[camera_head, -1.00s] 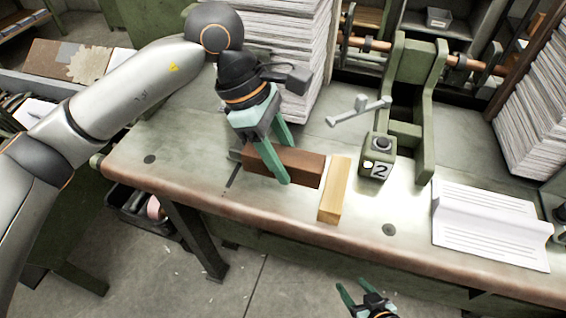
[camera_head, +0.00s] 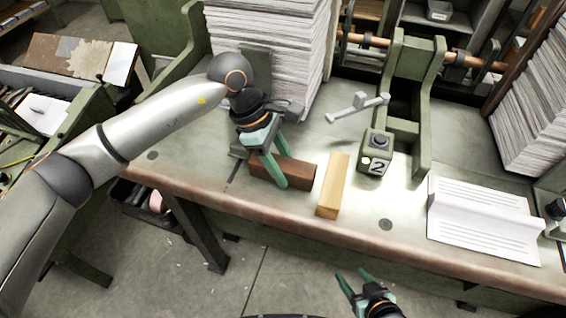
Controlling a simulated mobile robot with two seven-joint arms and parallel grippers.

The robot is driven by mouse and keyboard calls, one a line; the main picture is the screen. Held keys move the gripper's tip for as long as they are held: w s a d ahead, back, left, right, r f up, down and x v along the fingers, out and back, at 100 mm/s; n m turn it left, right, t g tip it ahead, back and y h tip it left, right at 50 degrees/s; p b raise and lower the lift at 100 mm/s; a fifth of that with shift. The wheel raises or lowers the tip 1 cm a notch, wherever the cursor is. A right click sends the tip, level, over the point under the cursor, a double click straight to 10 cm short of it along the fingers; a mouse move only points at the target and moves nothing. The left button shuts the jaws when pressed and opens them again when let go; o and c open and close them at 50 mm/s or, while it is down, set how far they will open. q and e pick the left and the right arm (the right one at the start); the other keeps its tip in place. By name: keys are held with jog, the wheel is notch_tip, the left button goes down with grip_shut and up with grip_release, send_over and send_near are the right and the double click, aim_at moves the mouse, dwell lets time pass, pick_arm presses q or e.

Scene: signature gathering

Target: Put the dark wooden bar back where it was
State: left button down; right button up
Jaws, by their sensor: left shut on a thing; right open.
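The dark wooden bar (camera_head: 298,174) lies flat on the green bench top, left of a light wooden bar (camera_head: 333,186). A narrow gap shows between the two. My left gripper (camera_head: 280,170) reaches down over the dark bar's left part, with its green fingers on either side of it, shut on it. The far finger's tip is hidden behind the bar. My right gripper (camera_head: 357,282) is open and empty, low in the view in front of the bench edge.
A green block marked 2 (camera_head: 374,153) stands right of the light bar, before a green frame (camera_head: 408,110). A folded white sheet (camera_head: 484,220) lies further right. Tall paper stacks (camera_head: 265,60) stand behind. Bare bench top (camera_head: 200,165) shows left of the dark bar.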

pick_arm(q)
jog(key=shift+c, duration=1.6)
grip_release()
jog(key=shift+r, duration=0.15)
jog(key=b+v, duration=0.1)
jog(key=v, duration=1.1)
jog(key=shift+b, duration=0.4)
